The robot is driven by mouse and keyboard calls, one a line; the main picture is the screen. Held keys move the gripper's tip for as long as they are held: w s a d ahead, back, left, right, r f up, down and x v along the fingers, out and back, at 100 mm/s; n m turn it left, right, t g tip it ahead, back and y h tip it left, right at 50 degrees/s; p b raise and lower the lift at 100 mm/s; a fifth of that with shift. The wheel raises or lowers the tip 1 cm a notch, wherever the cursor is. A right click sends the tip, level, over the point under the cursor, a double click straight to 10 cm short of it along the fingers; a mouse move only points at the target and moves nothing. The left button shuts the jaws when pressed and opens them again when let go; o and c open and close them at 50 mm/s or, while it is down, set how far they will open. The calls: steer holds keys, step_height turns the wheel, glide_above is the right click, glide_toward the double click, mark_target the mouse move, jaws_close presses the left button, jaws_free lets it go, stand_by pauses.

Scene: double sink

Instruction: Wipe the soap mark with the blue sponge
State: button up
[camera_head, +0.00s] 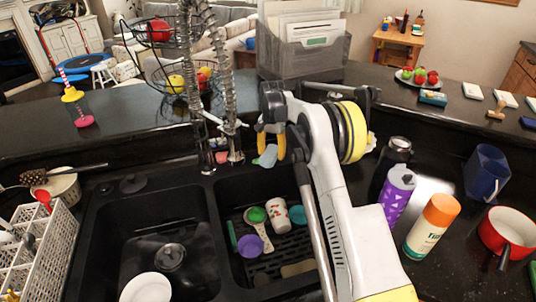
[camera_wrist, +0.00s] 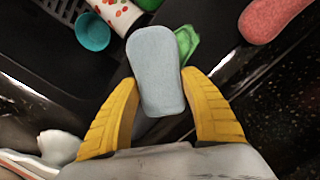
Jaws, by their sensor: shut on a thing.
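My gripper (camera_wrist: 160,105) has two yellow fingers, shut on the sides of the pale blue sponge (camera_wrist: 156,65). The sponge sticks out beyond the fingertips. In the head view my gripper (camera_head: 270,143) is above the back edge of the right sink basin, with the sponge (camera_head: 265,157) hanging below it. I cannot make out a soap mark for certain in either view; my arm hides part of the counter.
A pink sponge (camera_wrist: 275,16) and a green item (camera_wrist: 187,42) lie near the held sponge. The right basin (camera_head: 250,195) holds cups and utensils. Faucets (camera_head: 215,90) stand left of my gripper. A purple bottle (camera_head: 397,195) and an orange-capped bottle (camera_head: 431,226) stand right of my arm.

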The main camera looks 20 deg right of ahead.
mark_target(254, 160)
steer(key=shift+a, duration=0.15)
steer(key=shift+a+f, duration=0.15)
steer(key=shift+a, duration=3.35)
steer(key=shift+d+r+p, duration=0.1)
steer(key=shift+r+p, duration=1.4)
steer(key=shift+r, duration=1.6)
steer(key=shift+r, duration=0.1)
step_height(254, 160, up, 3)
steer(key=shift+f+p, duration=0.1)
steer(key=shift+p, duration=0.75)
